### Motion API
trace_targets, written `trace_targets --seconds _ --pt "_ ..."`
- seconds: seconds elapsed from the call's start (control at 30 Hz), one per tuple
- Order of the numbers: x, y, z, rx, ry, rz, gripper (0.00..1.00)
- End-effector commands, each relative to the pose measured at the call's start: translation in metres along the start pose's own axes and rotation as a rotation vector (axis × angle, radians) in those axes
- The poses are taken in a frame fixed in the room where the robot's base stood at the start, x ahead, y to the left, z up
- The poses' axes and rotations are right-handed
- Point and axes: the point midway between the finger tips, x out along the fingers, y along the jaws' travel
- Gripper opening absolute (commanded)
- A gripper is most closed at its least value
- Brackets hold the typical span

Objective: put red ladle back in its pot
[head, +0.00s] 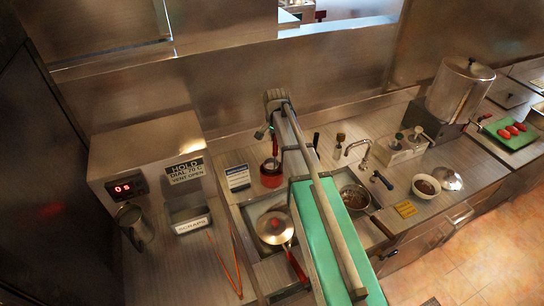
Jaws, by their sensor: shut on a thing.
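The red ladle (275,147) is upright at the centre of the head view, its handle small and partly hidden by my gripper. My gripper (268,131) is shut on the upper part of the handle. A small pot with red contents or a red body (271,174) stands directly below on the counter. The ladle's lower end reaches down to the pot's mouth in the picture; I cannot tell how deep it sits or whether it touches the pot. My arm hides the area just to the right.
A round steel lidded pan (275,227) with a red handle sits in front of the pot. A label stand (238,177) is close on the left. Orange tongs (225,262) lie front left.

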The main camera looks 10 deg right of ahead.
Motion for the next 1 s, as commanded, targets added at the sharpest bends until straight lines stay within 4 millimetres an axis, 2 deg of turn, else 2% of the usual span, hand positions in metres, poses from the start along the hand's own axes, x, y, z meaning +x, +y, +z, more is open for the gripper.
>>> trace_targets --seconds 0.03,0.2,0.77,1.0 --pt "0.010 0.001 0.001 0.000 0.000 0.000 0.00" --pt "0.021 0.001 0.002 0.000 0.000 0.000 0.00" --pt "0.025 0.001 0.003 -0.001 0.000 0.000 0.00" --pt "0.040 0.001 0.005 -0.002 0.000 0.000 0.00"
